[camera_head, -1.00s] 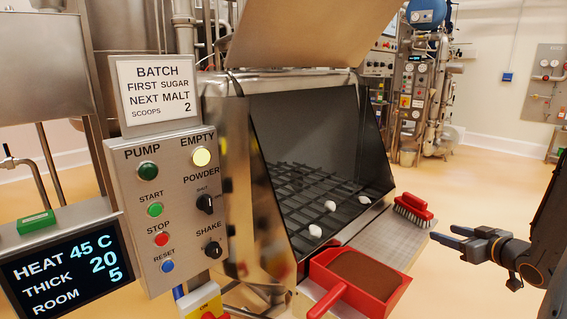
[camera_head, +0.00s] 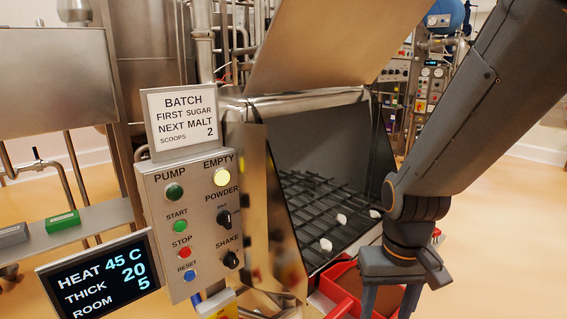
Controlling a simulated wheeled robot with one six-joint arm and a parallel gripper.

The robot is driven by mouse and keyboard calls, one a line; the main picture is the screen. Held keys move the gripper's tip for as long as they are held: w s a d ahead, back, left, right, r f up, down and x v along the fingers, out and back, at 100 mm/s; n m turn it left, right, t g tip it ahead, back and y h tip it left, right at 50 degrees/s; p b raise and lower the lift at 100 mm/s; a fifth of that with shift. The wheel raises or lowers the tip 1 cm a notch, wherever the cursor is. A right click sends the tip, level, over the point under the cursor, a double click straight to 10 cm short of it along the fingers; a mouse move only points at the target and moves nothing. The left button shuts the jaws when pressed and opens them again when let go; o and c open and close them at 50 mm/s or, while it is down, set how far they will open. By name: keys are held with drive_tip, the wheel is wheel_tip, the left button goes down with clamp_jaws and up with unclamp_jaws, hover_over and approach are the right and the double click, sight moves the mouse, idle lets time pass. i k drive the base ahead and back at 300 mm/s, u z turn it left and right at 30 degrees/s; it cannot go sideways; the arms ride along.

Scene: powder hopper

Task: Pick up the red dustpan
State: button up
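The red dustpan (camera_head: 329,284) sits on the ledge in front of the hopper at the bottom of the view, with brown powder in it. My gripper (camera_head: 390,300) points down over the dustpan's right part and hides much of it. Its two fingers are spread apart, one on each side of a gap where the pan shows. The fingertips run to the bottom edge of the picture, so I cannot tell whether they touch the pan. The dustpan's handle reaches toward the bottom edge.
The hopper's grate (camera_head: 318,205) holds a few white lumps (camera_head: 326,244) under a raised lid (camera_head: 325,45). The control panel (camera_head: 195,225) stands to the left, with a display (camera_head: 98,280) beside it. My arm covers the right side and mostly hides the red brush.

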sight(341, 282)
drive_tip(key=z, duration=2.7)
drive_tip(key=k, duration=2.4)
drive_tip(key=u, duration=1.1)
